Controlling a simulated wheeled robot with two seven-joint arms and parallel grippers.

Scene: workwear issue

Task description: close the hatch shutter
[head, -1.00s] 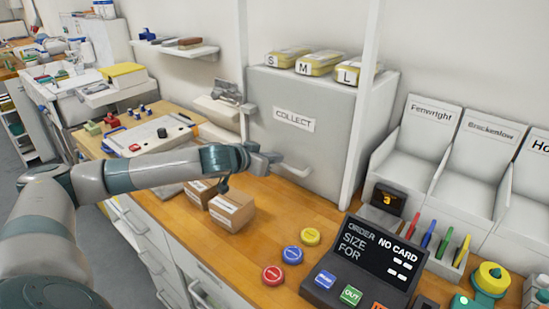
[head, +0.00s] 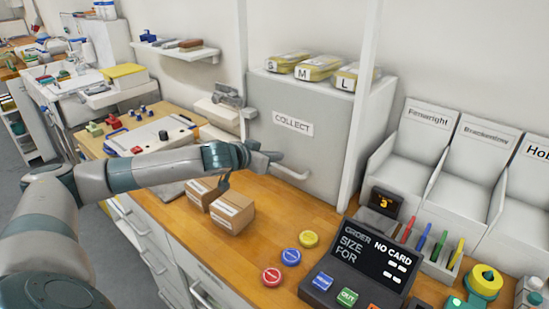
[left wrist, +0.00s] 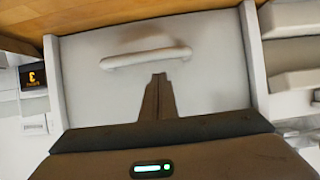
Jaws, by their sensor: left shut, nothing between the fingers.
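The hatch shutter (head: 325,133) is a grey panel marked COLLECT, between white uprights at the back of the counter. It is down, its lower edge at the wooden counter, with no opening visible below it. Its pale bar handle (head: 292,174) is near the bottom; the handle also shows in the left wrist view (left wrist: 146,58). My left gripper (head: 275,156) is shut and empty, just in front of the panel and slightly above the handle. In the left wrist view its fingertips (left wrist: 158,76) are close to the handle but not around it. My right gripper is out of view.
Two cardboard boxes (head: 232,212) stand on the counter below my left forearm. Coloured buttons (head: 291,257) and an order console (head: 374,255) are in front. Packs marked S, M and L (head: 318,68) rest above the shutter. Named white bins (head: 408,140) stand at right.

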